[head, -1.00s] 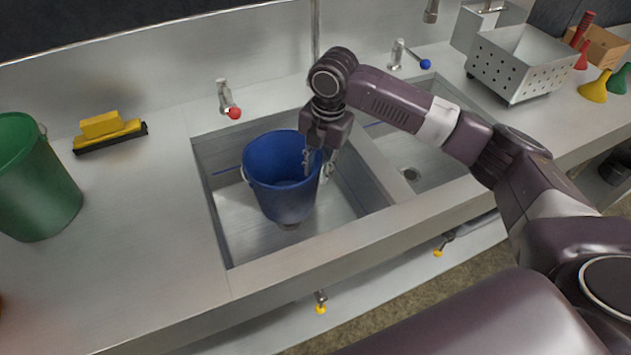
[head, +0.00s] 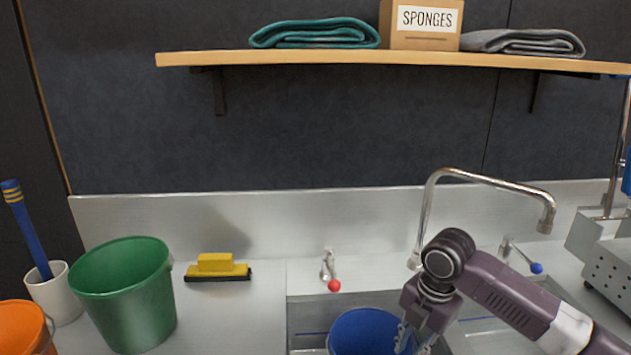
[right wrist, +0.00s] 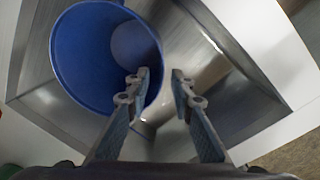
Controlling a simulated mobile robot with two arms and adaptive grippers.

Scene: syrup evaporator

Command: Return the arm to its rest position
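My right arm comes in from the right in the head view. Its gripper (head: 414,343) points down at the right rim of the blue bucket (head: 362,330), which stands in the left sink basin (head: 307,312). In the right wrist view, the gripper (right wrist: 158,78) is open, with a clear gap between its fingers. One finger overlaps the blue bucket (right wrist: 85,60) and the other lies to the right of its rim. I cannot tell whether either finger touches the bucket. My left gripper is not in view.
A curved spout (head: 480,177) rises close behind my right arm. Red-knobbed (head: 334,286) and blue-knobbed (head: 536,268) taps stand at the back. A green bucket (head: 130,300), orange bucket (head: 22,330) and yellow brush (head: 216,268) are left. A shelf (head: 360,59) hangs above.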

